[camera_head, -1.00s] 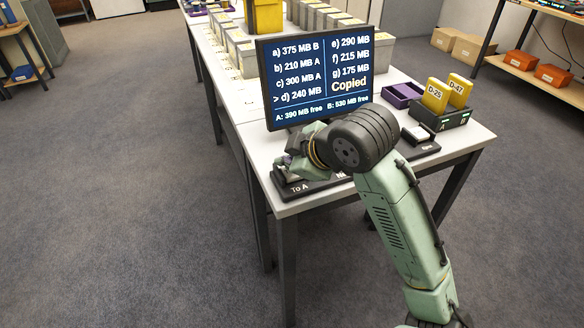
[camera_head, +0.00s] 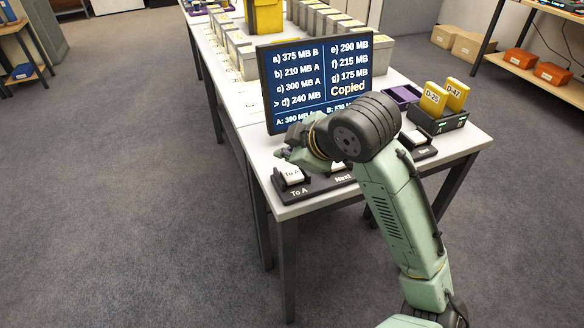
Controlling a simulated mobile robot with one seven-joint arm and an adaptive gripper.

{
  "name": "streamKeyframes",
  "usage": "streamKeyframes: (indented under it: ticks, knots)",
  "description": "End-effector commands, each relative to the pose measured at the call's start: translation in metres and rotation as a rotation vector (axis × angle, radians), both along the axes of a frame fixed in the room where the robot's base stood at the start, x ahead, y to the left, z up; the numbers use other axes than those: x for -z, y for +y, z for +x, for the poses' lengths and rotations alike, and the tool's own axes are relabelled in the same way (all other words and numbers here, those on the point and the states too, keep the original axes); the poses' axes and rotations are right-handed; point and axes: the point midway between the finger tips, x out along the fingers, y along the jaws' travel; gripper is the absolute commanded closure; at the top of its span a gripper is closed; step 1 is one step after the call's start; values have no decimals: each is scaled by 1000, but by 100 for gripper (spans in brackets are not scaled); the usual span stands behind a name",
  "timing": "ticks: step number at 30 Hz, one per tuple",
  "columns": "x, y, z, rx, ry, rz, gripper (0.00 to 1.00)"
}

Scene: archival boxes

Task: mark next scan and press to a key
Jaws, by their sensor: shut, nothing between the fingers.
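The screen (camera_head: 318,78) lists scans a to g with sizes. Lines a, b and c carry the letters B, A and A; the mark ">" stands at d) 240 MB, which has no letter. "Copied" shows at lower right; the bottom line is partly hidden by my arm. The white "To A" key (camera_head: 292,175) is in plain view at the table's front left. The "Next" key (camera_head: 337,167) is beside it, partly hidden by my arm. My gripper (camera_head: 288,153) is shut and empty, above and behind the "To A" key, apparently clear of it.
A third white key (camera_head: 414,137) sits right of my wrist, its label hard to read. Yellow cartridges D-25 (camera_head: 433,98) and D-47 (camera_head: 457,93) stand in a black dock (camera_head: 440,122).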

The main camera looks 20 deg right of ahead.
Motion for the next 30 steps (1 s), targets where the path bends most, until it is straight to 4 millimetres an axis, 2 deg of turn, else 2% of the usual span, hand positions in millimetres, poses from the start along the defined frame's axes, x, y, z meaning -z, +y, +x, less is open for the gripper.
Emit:
streamKeyframes:
  ticks: [1, 9, 30]
  knots:
    - [-10, 0, 0, -1, -1, 1, 100]
    - [-33, 0, 0, 0, 0, 0, 100]
    - [-32, 0, 0, 1, -1, 0, 100]
